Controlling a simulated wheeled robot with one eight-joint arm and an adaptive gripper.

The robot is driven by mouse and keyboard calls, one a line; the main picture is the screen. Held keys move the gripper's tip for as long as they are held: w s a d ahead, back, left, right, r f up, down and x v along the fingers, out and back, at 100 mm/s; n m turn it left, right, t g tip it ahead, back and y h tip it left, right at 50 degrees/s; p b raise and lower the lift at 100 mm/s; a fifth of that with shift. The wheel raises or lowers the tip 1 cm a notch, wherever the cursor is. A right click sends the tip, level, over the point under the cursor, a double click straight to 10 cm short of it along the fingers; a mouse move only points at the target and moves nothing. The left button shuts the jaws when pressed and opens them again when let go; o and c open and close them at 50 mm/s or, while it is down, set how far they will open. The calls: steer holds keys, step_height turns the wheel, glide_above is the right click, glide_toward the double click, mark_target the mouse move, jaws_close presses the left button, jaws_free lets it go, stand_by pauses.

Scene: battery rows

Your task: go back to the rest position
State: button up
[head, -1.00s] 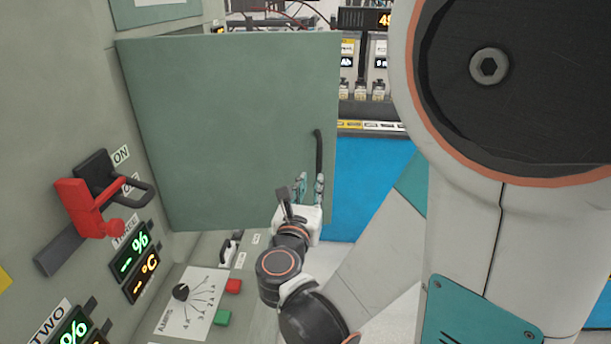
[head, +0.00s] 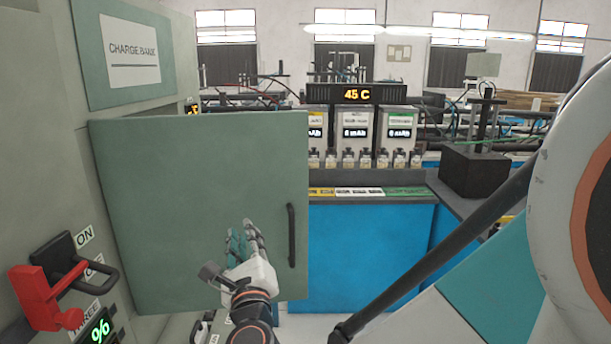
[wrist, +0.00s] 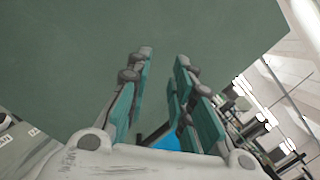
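My gripper (head: 246,238) is in front of the green cabinet door (head: 170,190) in the head view, left of its black handle (head: 292,235) and apart from the handle. In the wrist view the two teal-padded fingers of my gripper (wrist: 160,85) stand apart with nothing between them. The green door (wrist: 90,40) fills much of the wrist view beyond the fingers. The door stands swung out from the grey charge bank cabinet (head: 170,25).
A red lever switch (head: 40,297) with an ON label sits at the lower left. A blue workbench (head: 365,250) with battery chargers and a 45 C display (head: 357,95) stands behind the door. A dark block with a fixture (head: 480,170) is at the right.

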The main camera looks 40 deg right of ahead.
steer(key=s+a+f+n+g+y, duration=0.25)
steer(key=a+n+y, duration=0.9)
steer(key=n, duration=1.15)
steer(key=s+d+f+n+g+h, duration=0.2)
steer(key=s+d+f+n+g, duration=0.1)
steer(key=s, duration=0.4)
steer(key=s+d+f+n+g+h, duration=0.1)
steer(key=s+d+f+n+g, duration=0.2)
steer(key=s+f+n+g, duration=0.2)
steer(key=s+n, duration=0.2)
steer(key=n, duration=0.1)
steer(key=shift+s+f+g+h, duration=0.25)
steer(key=shift+f+g+h, duration=0.05)
steer(key=shift+g+h, duration=0.05)
steer(key=shift+d, duration=0.1)
